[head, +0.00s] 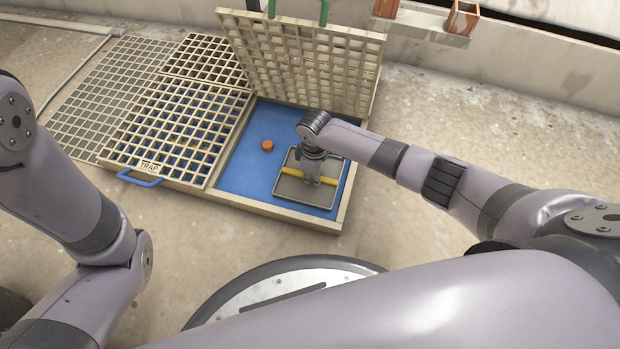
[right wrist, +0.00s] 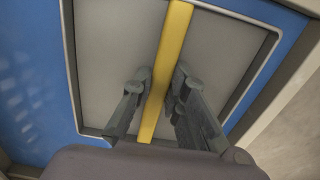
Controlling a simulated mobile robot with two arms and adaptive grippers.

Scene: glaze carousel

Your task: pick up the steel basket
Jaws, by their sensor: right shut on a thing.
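The steel basket (head: 290,189) is a shallow grey tray with a yellow bar (head: 343,188) across its middle. It sits in the blue-floored pit (head: 240,164), near the right front corner. My right gripper (head: 314,181) reaches down over the basket and is shut on the yellow bar. In the right wrist view the two fingers (right wrist: 158,95) stand on either side of the yellow bar (right wrist: 170,60), with the grey basket floor (right wrist: 108,60) below. I cannot tell whether the basket is clear of the pit floor. My left gripper is out of view; only my left arm shows.
An orange puck (head: 267,145) lies on the blue floor left of the basket. A raised grid lid (head: 300,55) stands behind the pit. A flat grid marked TRAP (head: 180,125) covers the left part, with a blue handle (head: 139,179) in front.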

